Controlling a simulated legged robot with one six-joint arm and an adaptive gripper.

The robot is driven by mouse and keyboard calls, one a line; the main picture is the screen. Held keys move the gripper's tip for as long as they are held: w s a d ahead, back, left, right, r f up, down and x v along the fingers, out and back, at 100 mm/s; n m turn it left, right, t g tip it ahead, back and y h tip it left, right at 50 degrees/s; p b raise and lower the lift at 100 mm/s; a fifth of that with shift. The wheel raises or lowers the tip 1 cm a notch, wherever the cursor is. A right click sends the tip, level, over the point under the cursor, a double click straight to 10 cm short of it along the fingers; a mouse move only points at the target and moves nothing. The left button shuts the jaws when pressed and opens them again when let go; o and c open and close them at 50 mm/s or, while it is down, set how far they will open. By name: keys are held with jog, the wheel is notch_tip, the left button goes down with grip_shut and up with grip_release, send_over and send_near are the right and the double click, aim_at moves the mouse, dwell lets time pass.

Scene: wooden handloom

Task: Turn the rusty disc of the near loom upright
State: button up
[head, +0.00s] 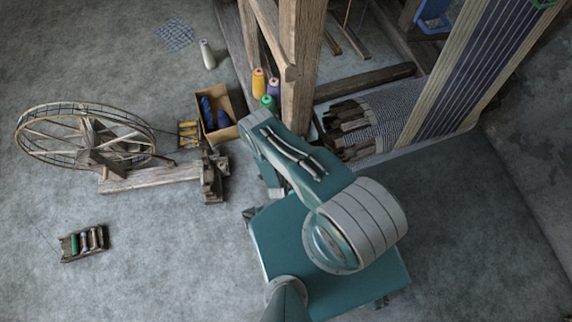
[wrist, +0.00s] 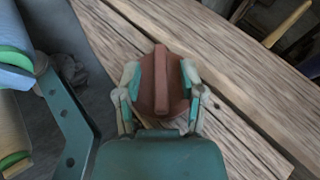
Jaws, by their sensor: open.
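The rusty disc (wrist: 161,58) is reddish brown, with a raised bar across its face. It sits on a weathered wooden beam (wrist: 228,65) of the loom in the wrist view. The bar runs nearly up and down in that picture, leaning very slightly. My gripper (wrist: 159,80) is open, with one teal-and-grey finger on each side of the disc. The bar lies between the fingers; whether they touch the disc's rim I cannot tell. In the head view the near loom's post (head: 300,75) rises beyond my arm, and my arm hides the disc and gripper.
Yellow, purple and green cones (head: 259,82) stand left of the post, near an open box (head: 228,131). A spinning wheel (head: 85,140) and a small bobbin rack (head: 84,243) are on the floor at left. Striped warp (head: 455,75) slopes at right.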

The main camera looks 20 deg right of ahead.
jog(key=shift+c, duration=0.3)
grip_shut()
jog(key=shift+g, duration=0.3)
jog(key=shift+w+r+n+g, duration=0.1)
jog(key=shift+n+g, duration=0.25)
jog(key=shift+g, duration=1.05)
jog(key=shift+w+n+g, duration=0.1)
jog(key=shift+n+g, duration=0.25)
jog(key=shift+g, duration=1.05)
jog(key=shift+w+g, duration=0.1)
jog(key=shift+g, duration=1)
